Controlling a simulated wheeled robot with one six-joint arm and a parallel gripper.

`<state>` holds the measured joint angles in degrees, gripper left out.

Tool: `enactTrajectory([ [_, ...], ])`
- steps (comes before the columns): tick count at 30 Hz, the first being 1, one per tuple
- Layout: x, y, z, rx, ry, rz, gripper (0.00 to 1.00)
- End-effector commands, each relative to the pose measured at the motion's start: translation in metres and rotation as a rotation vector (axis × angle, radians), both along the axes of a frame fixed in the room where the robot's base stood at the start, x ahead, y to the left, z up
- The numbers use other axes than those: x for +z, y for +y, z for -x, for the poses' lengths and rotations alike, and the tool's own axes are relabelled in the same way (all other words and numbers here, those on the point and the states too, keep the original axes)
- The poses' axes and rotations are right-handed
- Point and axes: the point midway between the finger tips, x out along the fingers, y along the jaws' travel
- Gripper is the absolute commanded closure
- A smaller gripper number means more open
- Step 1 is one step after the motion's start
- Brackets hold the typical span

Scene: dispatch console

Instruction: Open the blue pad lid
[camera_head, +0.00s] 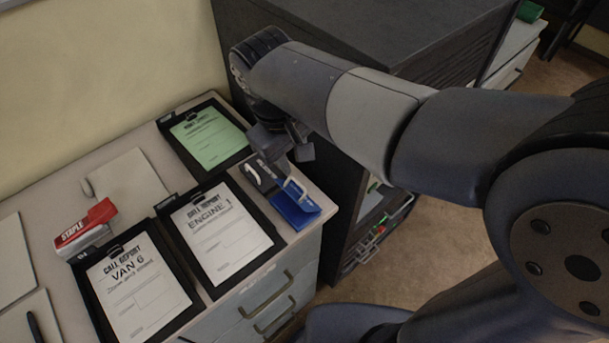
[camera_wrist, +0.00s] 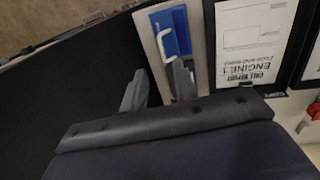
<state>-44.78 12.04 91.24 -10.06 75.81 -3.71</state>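The blue pad (camera_head: 293,210) sits at the right front corner of the counter, with a pale loop handle (camera_head: 296,188) standing on it. In the wrist view the blue pad (camera_wrist: 179,30) is at top centre, with the white handle (camera_wrist: 163,42) at its left side. I cannot tell whether the lid is raised. My gripper (camera_head: 285,152) is above and just behind the pad in the head view. In the wrist view my gripper (camera_wrist: 158,84) has its two fingers apart with nothing between them. The right finger is near the pad's lower edge; contact is unclear.
Clipboards marked Engine 1 (camera_head: 219,238) and Van 6 (camera_head: 138,289) lie left of the pad; a green-sheet clipboard (camera_head: 208,137) lies behind. A red stapler box (camera_head: 86,226) stands further left. A dark cabinet (camera_head: 345,45) rises closely behind and right of the counter.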

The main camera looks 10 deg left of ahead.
Motion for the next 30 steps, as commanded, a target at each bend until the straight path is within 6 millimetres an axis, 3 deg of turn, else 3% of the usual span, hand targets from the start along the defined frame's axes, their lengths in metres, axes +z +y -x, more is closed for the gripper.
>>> enactTrajectory([
  [6, -0.043, -0.006, -0.005, 0.0, 0.005, 0.005, 0.72],
  [13, -0.077, -0.009, -0.01, 0.0, 0.003, 0.003, 0.72],
  [26, -0.088, -0.01, -0.012, 0.001, 0.002, 0.0, 0.72],
  [30, -0.088, -0.01, -0.012, 0.001, 0.002, 0.0, 0.82],
])
